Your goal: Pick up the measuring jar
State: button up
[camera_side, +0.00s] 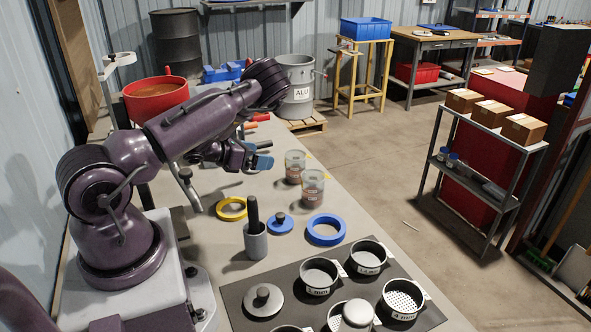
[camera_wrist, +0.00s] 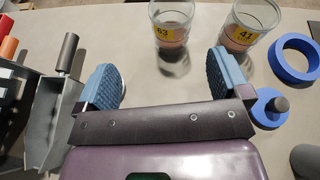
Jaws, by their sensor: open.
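Two clear jars with dark contents stand upright on the bench; I cannot tell which is the measuring jar the task names. In the wrist view, one jar (camera_wrist: 172,24) has a yellow label reading 63. The other jar (camera_wrist: 252,27), to its right, has a label reading 41. In the side view, they appear as a farther jar (camera_side: 294,167) and a nearer jar (camera_side: 312,189). My gripper (camera_side: 258,159) is open and empty, to the left of the jars. In the wrist view its blue fingers (camera_wrist: 164,78) are spread, with the jars beyond them and apart from them.
A blue ring (camera_side: 326,229), a blue knobbed disc (camera_side: 280,223), a yellow ring (camera_side: 231,208) and a grey cylinder with a dark handle (camera_side: 256,241) lie near the jars. Labelled round pans (camera_side: 320,276) sit on a dark mat in front. A grey scoop (camera_wrist: 60,105) is left of my gripper.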

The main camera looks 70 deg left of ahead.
aim_at(286, 167)
jog(key=shift+s+d+f+m+h, duration=0.2)
jog(key=shift+s+f+m+h, duration=0.15)
jog(key=shift+s+f+m, duration=0.15)
jog(key=shift+s+d+f+m+h, duration=0.2)
jog(key=shift+s+f+m+h, duration=0.15)
jog(key=shift+m, duration=0.25)
jog(key=shift+w+f, duration=0.15)
jog(key=shift+w, duration=0.1)
jog(key=x, duration=1.2)
jog(key=shift+w+a, duration=0.15)
jog(key=c, duration=1.1)
notch_tip(286, 167, up, 11)
jog(key=w+d, duration=0.2)
jog(key=shift+s+d+f, duration=0.35)
jog(key=shift+d, duration=3.05)
jog(key=shift+s+d+f, duration=0.3)
jog(key=shift+s+d, duration=0.05)
jog(key=shift+d, duration=3.05)
jog(key=shift+s+d+f, duration=0.3)
jog(key=shift+d+f, duration=0.05)
jog(key=shift+d, duration=3.05)
